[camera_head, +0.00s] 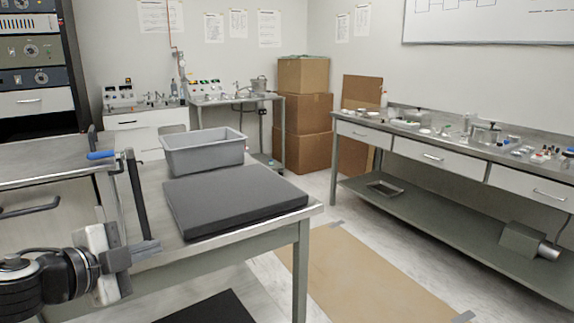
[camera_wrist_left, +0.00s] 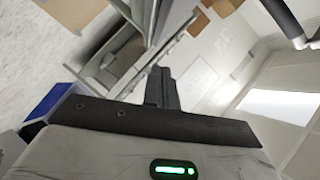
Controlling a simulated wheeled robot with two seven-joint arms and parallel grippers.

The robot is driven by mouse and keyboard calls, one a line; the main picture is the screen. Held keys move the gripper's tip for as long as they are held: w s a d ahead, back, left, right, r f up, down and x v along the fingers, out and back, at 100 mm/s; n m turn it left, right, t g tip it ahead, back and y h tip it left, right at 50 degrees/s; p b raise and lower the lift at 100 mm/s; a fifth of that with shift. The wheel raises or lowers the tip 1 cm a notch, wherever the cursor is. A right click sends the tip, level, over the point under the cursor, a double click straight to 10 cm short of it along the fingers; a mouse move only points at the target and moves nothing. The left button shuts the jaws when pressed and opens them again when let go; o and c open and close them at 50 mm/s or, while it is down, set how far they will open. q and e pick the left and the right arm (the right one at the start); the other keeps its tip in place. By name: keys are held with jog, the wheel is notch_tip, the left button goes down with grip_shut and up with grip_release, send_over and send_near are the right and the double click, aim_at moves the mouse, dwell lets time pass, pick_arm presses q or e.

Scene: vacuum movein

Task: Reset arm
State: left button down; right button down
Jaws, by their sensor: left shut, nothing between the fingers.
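My left gripper (camera_head: 146,250) comes in from the lower left in the head view, beside the near left edge of the metal table. Its fingers are shut and hold nothing. In the left wrist view the left gripper's fingers (camera_wrist_left: 161,88) are together, pointing away with nothing between them. My right gripper is not in view.
A metal table (camera_head: 262,234) carries a dark grey foam slab (camera_head: 235,200) and a grey bin (camera_head: 204,154). A long workbench (camera_head: 430,155) with drawers stands at the right. Cardboard boxes (camera_head: 307,125) stack in the back corner. A brown floor mat (camera_head: 355,275) lies between the tables.

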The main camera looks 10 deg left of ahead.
pick_arm(q)
jog(key=s+d+f+n+g+h+p, duration=0.1)
jog(key=s+d+f+n, duration=0.3)
jog(key=d+f, duration=0.45)
jog(key=s+d+f+n+g+h+p, duration=0.1)
jog(key=s+d+f+n, duration=0.4)
jog(key=d+f, duration=0.35)
jog(key=s+f+n+g+y, duration=0.1)
jog(key=s+f+n+y, duration=0.1)
jog(key=s+f+n, duration=0.3)
notch_tip(320, 180, down, 2)
jog(key=shift+s+d+f+y, duration=0.25)
jog(key=shift+s+y, duration=0.05)
jog(key=shift+s, duration=0.85)
jog(key=shift+a, duration=0.15)
